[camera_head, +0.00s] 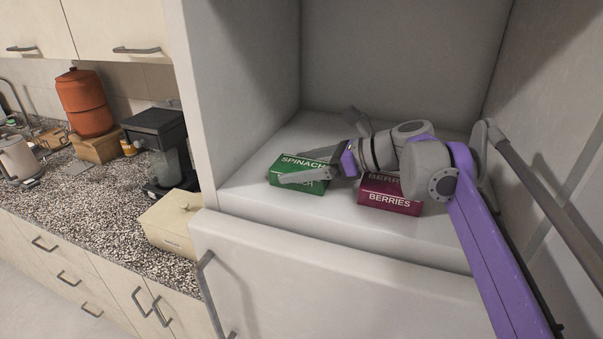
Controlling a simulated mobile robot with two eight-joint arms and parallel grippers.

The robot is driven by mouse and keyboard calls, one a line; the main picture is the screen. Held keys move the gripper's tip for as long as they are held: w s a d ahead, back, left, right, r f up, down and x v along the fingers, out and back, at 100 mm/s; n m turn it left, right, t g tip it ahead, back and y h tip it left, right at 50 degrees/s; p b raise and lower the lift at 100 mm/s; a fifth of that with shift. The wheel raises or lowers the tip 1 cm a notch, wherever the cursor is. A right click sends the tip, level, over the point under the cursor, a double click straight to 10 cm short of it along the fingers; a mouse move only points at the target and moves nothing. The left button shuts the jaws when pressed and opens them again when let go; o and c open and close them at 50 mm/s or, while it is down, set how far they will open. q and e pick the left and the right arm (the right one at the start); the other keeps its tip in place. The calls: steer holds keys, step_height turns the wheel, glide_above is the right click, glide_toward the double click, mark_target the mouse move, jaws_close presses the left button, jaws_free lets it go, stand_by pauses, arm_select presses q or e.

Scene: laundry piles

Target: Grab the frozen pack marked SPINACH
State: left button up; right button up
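The green frozen pack marked SPINACH (289,163) lies on the floor of the open white compartment, near its front left. My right gripper (293,167) reaches in from the right. Its grey fingers are apart, one across the lettered front of the pack and one along its back edge. I cannot tell whether both fingers press on the pack. Part of the front lettering is hidden by the near finger. My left gripper is not in view.
A dark red pack marked BERRIES (390,200) lies just right, partly under my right wrist. The compartment's left wall (245,80) is close. A lower door (330,290) is below. On the counter at left stand a coffee machine (158,135) and a cream box (170,225).

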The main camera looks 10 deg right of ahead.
steer(key=c, duration=1.3)
